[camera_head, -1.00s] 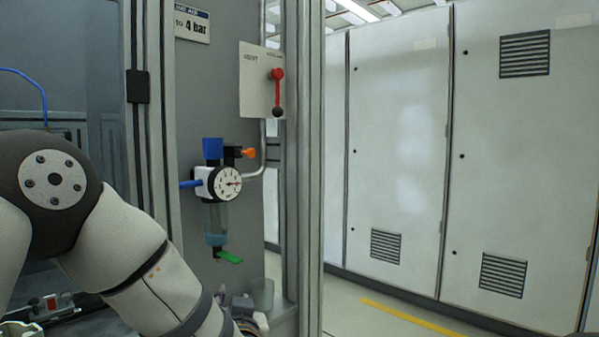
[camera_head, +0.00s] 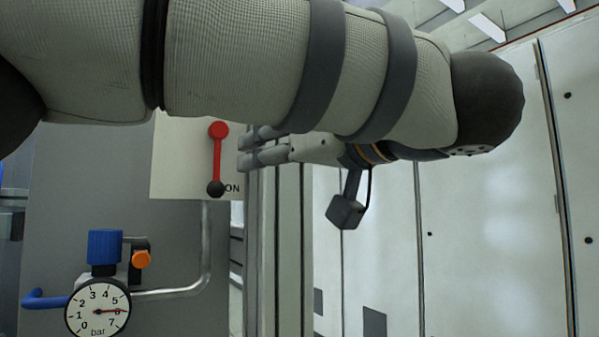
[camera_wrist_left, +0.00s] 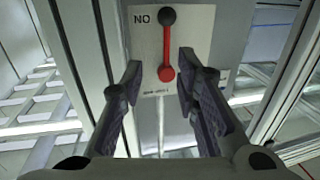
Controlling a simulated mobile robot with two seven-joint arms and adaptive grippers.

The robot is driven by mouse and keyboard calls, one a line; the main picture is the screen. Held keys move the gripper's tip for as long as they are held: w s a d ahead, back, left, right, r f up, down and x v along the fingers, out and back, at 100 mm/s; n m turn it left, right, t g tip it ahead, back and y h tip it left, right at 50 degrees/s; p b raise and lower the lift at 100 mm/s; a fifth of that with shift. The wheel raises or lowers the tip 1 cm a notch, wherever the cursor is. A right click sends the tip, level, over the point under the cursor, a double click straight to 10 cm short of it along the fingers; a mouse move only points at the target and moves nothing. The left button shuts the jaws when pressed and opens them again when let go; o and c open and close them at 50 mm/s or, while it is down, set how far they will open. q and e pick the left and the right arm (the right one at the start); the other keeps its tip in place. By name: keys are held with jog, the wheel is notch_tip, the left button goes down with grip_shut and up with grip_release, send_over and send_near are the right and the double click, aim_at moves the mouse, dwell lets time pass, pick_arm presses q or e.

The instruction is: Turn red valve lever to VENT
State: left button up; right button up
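The red valve lever (camera_head: 217,160) is mounted on a white panel (camera_head: 180,165) and hangs straight down, its black knob beside the letters ON. The upper part of the panel is hidden behind my left arm. My left gripper (camera_head: 248,151) is just right of the lever, fingers pointing left. In the left wrist view the lever (camera_wrist_left: 167,45) appears inverted, knob at the top. There my left gripper (camera_wrist_left: 160,64) is open, with a finger to each side of the lever's red hub end; I see no contact. My right gripper is not in view.
A pressure gauge (camera_head: 97,308) with a blue knob (camera_head: 104,247) and an orange fitting (camera_head: 141,259) sits below left of the panel. A metal pipe (camera_head: 180,291) runs up beside it. A grey frame post (camera_head: 290,250) stands right of the panel. Pale cabinets (camera_head: 485,230) fill the right.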

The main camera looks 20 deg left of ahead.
aim_at(219, 163)
pick_arm(q)
jog(key=x, duration=0.8)
jog(key=s+x, duration=0.1)
jog(key=x, duration=0.3)
jog(key=shift+w+a, duration=0.1)
jog(key=shift+a, duration=0.2)
grip_shut()
